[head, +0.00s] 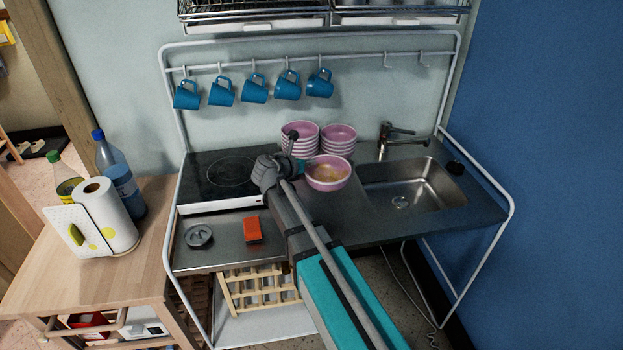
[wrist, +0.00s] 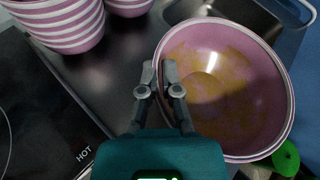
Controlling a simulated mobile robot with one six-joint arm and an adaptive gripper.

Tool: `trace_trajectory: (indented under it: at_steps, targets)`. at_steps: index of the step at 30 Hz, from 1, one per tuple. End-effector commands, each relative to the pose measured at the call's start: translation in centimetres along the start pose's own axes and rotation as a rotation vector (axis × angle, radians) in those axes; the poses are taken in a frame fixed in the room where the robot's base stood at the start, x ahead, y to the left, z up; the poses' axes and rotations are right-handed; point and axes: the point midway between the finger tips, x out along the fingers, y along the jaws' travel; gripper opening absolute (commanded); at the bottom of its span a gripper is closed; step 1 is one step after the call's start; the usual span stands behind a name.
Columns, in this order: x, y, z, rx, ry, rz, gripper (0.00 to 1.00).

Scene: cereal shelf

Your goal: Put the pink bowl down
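The pink bowl (head: 328,177) has a pale rim and yellow-brown smears inside. It is between the bowl stacks and the sink in the head view, and fills the right of the wrist view (wrist: 235,85). My gripper (wrist: 158,75) is at the bowl's left rim, one finger outside the wall and one inside, with the rim pinched between them. In the head view my gripper (head: 303,163) is partly hidden by my arm. The bowl looks roughly level. I cannot tell whether its base touches the counter.
Two stacks of pink striped bowls (head: 338,138) stand behind. The sink (head: 410,185) is at right, the black cooktop (head: 225,175) at left. An orange sponge (head: 252,230) lies at the front. Blue mugs (head: 254,90) hang above. Some counter (head: 375,225) in front of the sink is clear.

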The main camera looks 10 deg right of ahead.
Motion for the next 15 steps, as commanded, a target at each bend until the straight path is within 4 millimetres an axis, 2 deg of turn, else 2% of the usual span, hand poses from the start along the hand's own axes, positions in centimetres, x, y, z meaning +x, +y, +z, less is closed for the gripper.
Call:
trace_trajectory:
  at_steps: [1, 4, 15]
  targets:
    - [1.2, 0.9, -0.2, 0.000, 0.000, -0.002, 0.00]
    - [2.8, 2.0, -0.2, 0.000, -0.001, -0.002, 0.00]
    - [6.1, 4.1, -2.4, 0.000, -0.001, -0.001, 0.00]
